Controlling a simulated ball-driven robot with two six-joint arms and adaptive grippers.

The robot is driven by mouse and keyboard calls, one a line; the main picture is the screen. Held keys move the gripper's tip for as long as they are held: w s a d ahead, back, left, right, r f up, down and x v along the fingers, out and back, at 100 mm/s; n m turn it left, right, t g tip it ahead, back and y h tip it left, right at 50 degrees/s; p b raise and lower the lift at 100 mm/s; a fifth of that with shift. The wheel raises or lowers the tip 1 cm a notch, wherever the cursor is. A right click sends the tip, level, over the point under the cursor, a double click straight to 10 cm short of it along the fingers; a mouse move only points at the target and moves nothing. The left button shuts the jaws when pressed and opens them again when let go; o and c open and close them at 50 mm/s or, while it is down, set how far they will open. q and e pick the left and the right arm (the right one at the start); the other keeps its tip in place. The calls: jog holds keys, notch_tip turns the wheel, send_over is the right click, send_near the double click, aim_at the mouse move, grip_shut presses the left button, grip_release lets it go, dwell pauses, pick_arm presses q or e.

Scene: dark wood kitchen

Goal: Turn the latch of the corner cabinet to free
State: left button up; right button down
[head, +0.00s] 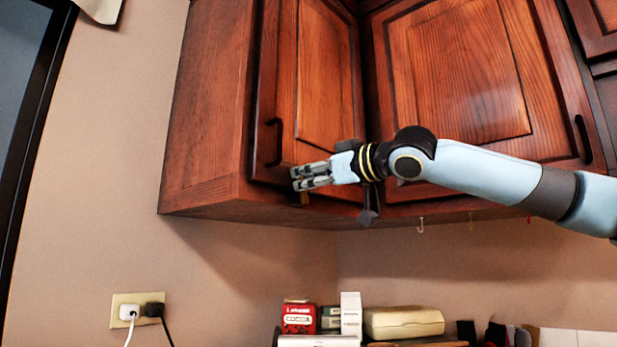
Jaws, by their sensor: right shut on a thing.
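The corner cabinet hangs on the wall, with a reddish-brown wooden door (325,75) on its left part and a black handle (273,142) on that door. The door looks closed. My left gripper is out of view.
A wider cabinet door (455,75) with a black handle (583,139) is behind my right arm. Small hooks (421,225) hang under the cabinet. Boxes (298,317) and a beige case (403,322) stand below. An outlet (137,310) with plugs is at lower left. The wall between is clear.

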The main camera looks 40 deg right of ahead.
aim_at(288, 147)
jog(key=n, duration=0.2)
jog(key=a+n, duration=0.1)
jog(key=shift+f+n+p, duration=0.3)
jog(key=shift+p, duration=0.05)
jog(key=n, duration=0.2)
jog(key=a+f+n, duration=0.1)
jog(key=shift+s+n, duration=0.1)
jog(key=shift+n, duration=0.3)
jog(key=n, duration=0.2)
jog(key=f+n, duration=0.1)
jog(key=shift+a+f, duration=0.1)
jog(key=shift+a, duration=0.15)
jog(key=shift+a+f+n+b, duration=0.1)
jog(key=shift+f+n+b, duration=0.25)
jog(key=shift+n, duration=0.6)
jog(key=shift+f+n+b, duration=0.2)
jog(key=shift+n+b, duration=0.15)
jog(key=shift+n, duration=0.6)
jog(key=c, duration=1.3)
grip_release()
jog(key=shift+o, duration=0.2)
notch_tip(288, 147, up, 10)
